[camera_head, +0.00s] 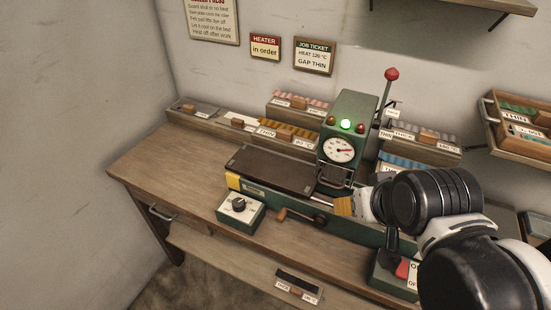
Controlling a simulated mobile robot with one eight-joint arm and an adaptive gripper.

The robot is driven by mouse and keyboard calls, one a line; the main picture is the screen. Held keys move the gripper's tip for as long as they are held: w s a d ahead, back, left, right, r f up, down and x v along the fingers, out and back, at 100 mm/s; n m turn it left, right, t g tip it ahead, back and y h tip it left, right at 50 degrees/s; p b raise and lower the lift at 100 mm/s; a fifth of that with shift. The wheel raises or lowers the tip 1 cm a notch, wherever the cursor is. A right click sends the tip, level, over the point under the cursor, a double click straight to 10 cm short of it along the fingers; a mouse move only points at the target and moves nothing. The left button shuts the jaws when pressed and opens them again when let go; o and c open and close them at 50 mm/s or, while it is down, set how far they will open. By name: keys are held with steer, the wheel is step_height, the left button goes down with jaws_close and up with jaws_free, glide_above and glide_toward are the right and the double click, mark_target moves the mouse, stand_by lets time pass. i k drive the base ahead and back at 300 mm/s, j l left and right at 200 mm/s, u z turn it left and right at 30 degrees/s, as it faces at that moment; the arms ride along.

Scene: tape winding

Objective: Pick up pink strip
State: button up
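Several pink strips (302,97) show in a labelled wooden tray on the back of the bench, left of the green machine. Brown blocks sit in front of or on them, so single strips are hard to make out. My arm reaches in from the right. Its end, with my gripper (363,201), is low in front of the green machine and well apart from the pink strips. The fingers are too small and hidden to tell whether they are open or shut. A yellow-brown brush-like piece (344,206) lies close by; I cannot tell whether they touch.
The green machine (346,125) has a lit green lamp, a dial and a red-knobbed lever. Its dark plate (270,169) lies left of it. A control box (240,211) and a switch box (394,272) stand in front. Orange strips (285,129) and blue strips (402,161) fill other trays.

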mark_target(319, 108)
steer(key=i+j+z, duration=0.2)
steer(key=j, duration=0.25)
steer(key=i+j+z, duration=0.15)
steer(key=j, duration=0.15)
steer(key=i+j+z, duration=0.15)
steer(key=j, duration=0.15)
steer(key=j+z, duration=0.1)
steer(key=j, duration=0.2)
